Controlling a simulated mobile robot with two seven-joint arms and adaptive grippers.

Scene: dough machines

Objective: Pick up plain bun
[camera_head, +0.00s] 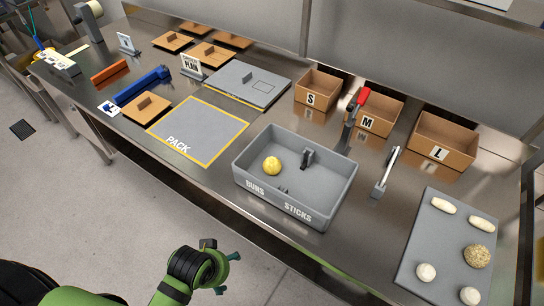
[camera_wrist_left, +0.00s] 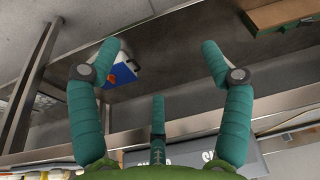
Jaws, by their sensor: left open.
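Two pale, smooth round buns, which look like the plain buns, lie at the near end of the grey tray (camera_head: 412,252) on the right: one plain bun (camera_head: 426,271) to the left, another (camera_head: 470,296) at the picture's bottom. A speckled bun (camera_head: 477,256) lies just beyond them. A yellow round bun (camera_head: 271,166) sits in the left part of the grey bin marked BUNS and STICKS (camera_head: 325,219). My left gripper (camera_head: 230,273) is in front of the counter, well left of the tray. In the left wrist view its fingers (camera_wrist_left: 163,62) are spread and empty.
Two long pale rolls (camera_head: 443,206) (camera_head: 482,225) lie at the tray's far end. Boxes S (camera_head: 311,100), M (camera_head: 366,122) and L (camera_head: 438,153) stand behind. A silver-handled tool (camera_head: 387,172) stands between bin and tray. The PACK mat (camera_head: 200,130) is bare.

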